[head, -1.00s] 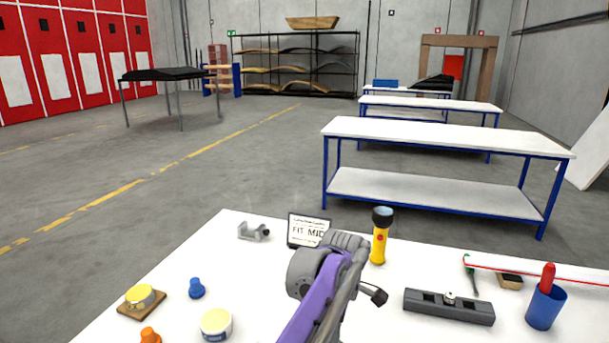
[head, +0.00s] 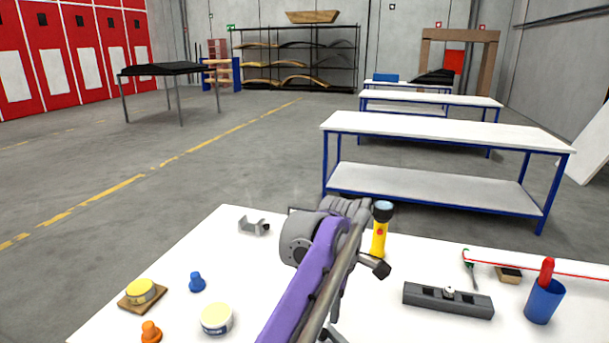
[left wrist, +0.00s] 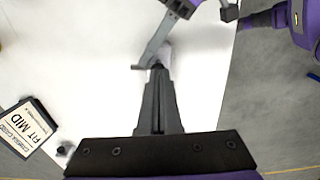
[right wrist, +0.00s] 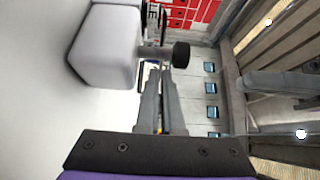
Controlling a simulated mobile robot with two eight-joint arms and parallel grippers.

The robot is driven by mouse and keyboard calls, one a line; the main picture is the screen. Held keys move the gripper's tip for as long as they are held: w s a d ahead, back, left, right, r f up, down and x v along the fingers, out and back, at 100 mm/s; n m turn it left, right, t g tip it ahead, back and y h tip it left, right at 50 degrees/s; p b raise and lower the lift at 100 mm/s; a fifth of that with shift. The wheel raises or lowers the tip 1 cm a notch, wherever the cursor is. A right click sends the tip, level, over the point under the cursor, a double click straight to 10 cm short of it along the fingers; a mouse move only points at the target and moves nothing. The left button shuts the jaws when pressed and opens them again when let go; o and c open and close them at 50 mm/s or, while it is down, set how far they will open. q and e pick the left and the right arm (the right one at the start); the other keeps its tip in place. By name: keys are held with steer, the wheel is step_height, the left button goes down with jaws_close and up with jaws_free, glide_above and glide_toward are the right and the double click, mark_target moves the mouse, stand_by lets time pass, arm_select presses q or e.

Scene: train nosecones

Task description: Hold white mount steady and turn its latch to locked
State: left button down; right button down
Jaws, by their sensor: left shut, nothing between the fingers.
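A pale block, probably the white mount (right wrist: 105,50), is close up in the right wrist view. A short grey stem with a black knob (right wrist: 181,54), perhaps its latch, sticks out of it. My right gripper (right wrist: 158,70) has its fingertips at the stem, with a narrow gap between the fingers; I cannot tell whether they grip it. In the left wrist view my left gripper (left wrist: 157,66) is shut and empty. In the head view my purple arm hides the work spot.
A grey bracket (head: 253,226) stands at the table's back left, a yellow torch (head: 380,232) right of my arm. A dark grey base (head: 447,301) and blue cup (head: 543,302) stand right.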

mark_target(326, 335)
arm_select(q)
steer(key=shift+s+a+f, duration=0.1)
steer(key=shift+s+f, duration=0.05)
steer(key=shift+f, duration=1.55)
steer(key=shift+s+a+f, duration=0.1)
steer(key=shift+f, duration=1.55)
steer(key=shift+w+a, duration=0.5)
steer(key=shift+a, duration=0.1)
steer(key=shift+w+d, duration=0.35)
steer(key=shift+w, duration=0.2)
steer(key=shift+d, duration=0.2)
steer(key=shift+d, duration=0.25)
step_height(326, 335, up, 6)
